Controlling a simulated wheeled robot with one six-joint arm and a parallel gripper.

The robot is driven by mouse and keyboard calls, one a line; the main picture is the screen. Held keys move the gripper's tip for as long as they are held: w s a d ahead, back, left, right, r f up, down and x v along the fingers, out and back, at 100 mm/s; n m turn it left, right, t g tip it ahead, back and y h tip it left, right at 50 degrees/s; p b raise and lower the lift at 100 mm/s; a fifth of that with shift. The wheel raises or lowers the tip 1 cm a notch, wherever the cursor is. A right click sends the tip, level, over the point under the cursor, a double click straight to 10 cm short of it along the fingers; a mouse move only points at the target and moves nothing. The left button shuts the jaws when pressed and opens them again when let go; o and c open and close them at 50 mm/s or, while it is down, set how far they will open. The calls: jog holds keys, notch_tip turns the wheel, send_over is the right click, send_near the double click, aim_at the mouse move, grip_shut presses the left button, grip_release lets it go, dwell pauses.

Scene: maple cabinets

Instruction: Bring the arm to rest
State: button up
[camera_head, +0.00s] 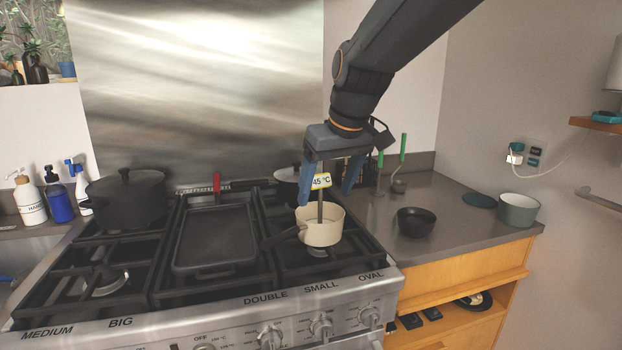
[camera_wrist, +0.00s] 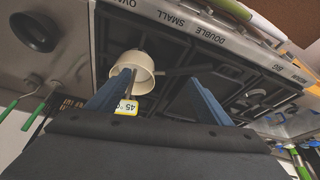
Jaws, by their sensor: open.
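My gripper (camera_head: 333,186) hangs over the right rear part of the stove, with its two blue fingers apart. In the wrist view, my gripper (camera_wrist: 165,95) also shows its fingers spread wide with nothing clasped between them. A cream saucepan (camera_head: 320,228) stands on the right front burner, just below the fingers. A thermometer with a yellow-edged "45 °C" display (camera_head: 321,181) stands upright in the saucepan, its display close to the fingers. The saucepan (camera_wrist: 143,63) and the display (camera_wrist: 126,107) also show in the wrist view, near one finger. I cannot tell whether a finger touches the display.
A black pot (camera_head: 125,198) and a griddle pan (camera_head: 215,238) stand on the stove. Behind my gripper is another dark pot (camera_head: 287,184). On the right counter are a black bowl (camera_head: 415,221), a green pot (camera_head: 518,210) and green-handled utensils (camera_head: 402,150). The air above the counter is clear.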

jog(key=s+d+f+m+g+h, duration=0.1)
jog(key=s+d+f+m, duration=0.1)
jog(key=s+d+f, duration=0.6)
jog(key=s+d+f+m+g+h, duration=0.1)
jog(key=s+d+f+m+g, duration=0.1)
jog(key=s+d+f, duration=0.6)
jog(key=s+f+m, duration=0.1)
jog(key=s+f, duration=0.2)
jog(key=f, duration=0.2)
jog(key=shift+s+f+m, duration=0.3)
jog(key=shift+f, duration=0.1)
